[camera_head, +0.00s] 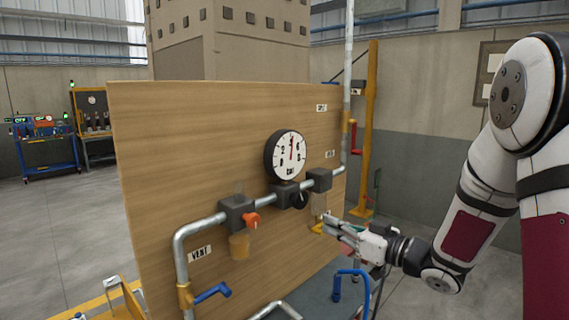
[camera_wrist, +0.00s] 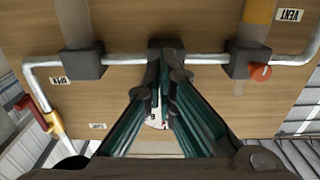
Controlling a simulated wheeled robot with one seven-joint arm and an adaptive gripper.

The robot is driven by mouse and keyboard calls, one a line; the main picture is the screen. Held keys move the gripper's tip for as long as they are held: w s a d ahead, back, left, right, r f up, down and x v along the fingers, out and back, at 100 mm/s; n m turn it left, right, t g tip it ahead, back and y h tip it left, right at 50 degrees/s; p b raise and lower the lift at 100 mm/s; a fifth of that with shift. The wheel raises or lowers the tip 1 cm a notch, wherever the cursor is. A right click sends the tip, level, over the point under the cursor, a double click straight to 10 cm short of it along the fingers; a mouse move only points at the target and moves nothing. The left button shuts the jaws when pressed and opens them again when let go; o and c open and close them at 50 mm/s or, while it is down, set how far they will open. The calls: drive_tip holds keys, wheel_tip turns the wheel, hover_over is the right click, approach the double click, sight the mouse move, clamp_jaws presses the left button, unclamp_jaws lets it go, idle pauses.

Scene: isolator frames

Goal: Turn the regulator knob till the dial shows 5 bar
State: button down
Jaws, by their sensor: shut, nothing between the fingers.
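The round white dial (camera_head: 290,155) has a black rim and stands on the pipe on a wooden board. Its red needle points about straight up; the small numerals are hard to read. Just below it, the black regulator knob (camera_head: 299,199) sits on a dark block on the pipe. My gripper (camera_head: 333,226) is shut and empty, below and right of the knob in the head view, apart from it. In the wrist view my gripper's fingertips (camera_wrist: 168,76) overlap the dark regulator block (camera_wrist: 165,44). The fingers hide the knob and most of the dial (camera_wrist: 157,123) there.
An orange valve handle (camera_head: 251,220) is left of the regulator, with a VENT label (camera_head: 199,254) below it. A blue handle (camera_head: 212,292) sits at lower left. A red handle (camera_head: 353,138) is on the upright pipe at right. Blue tubing (camera_head: 352,274) rises below my gripper.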

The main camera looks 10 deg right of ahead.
drive_tip(key=b+x, duration=0.2)
drive_tip(key=x, duration=0.4)
drive_tip(key=shift+w+a, duration=0.2)
drive_tip(key=shift+r, duration=0.15)
drive_tip(key=shift+a+r, duration=0.25)
idle(0.7)
drive_tip(key=shift+s+a+p, duration=0.35)
drive_tip(key=shift+a+p, duration=0.45)
drive_tip(key=shift+p, duration=0.7)
drive_tip(key=shift+s+f, duration=0.1)
drive_tip(key=shift+f, duration=0.25)
drive_tip(key=shift+d+f, duration=0.1)
drive_tip(key=shift+f, duration=0.2)
drive_tip(key=p+v, duration=0.3)
drive_tip(key=v, duration=0.3)
idle(0.4)
